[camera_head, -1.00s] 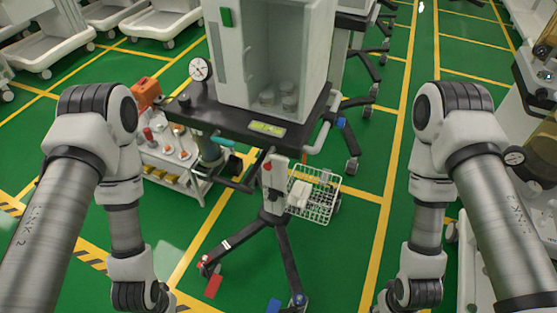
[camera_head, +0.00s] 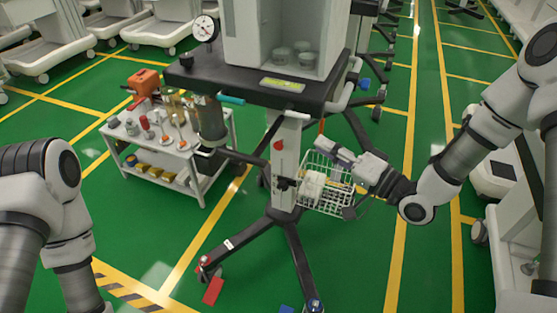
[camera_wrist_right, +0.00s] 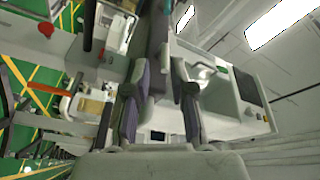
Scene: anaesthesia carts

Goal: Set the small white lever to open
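A small white bar, which looks like the white lever (camera_head: 287,114), lies under the front edge of the cart's black shelf (camera_head: 250,89), at the top of the white post. I cannot tell its setting, nor pick it out surely in the right wrist view. My right gripper (camera_head: 325,150) is in front of the cart, right of the post, lower than the white bar and apart from it. In the wrist view its two fingers (camera_wrist_right: 160,75) stand apart, with cart parts beyond them. My left gripper is out of view; only the left arm shows.
A teal handle (camera_head: 230,99) sticks out left of the white bar. A red knob (camera_head: 278,146) is on the post. A wire basket (camera_head: 328,196) hangs below my right gripper. A small trolley (camera_head: 165,160) stands at left.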

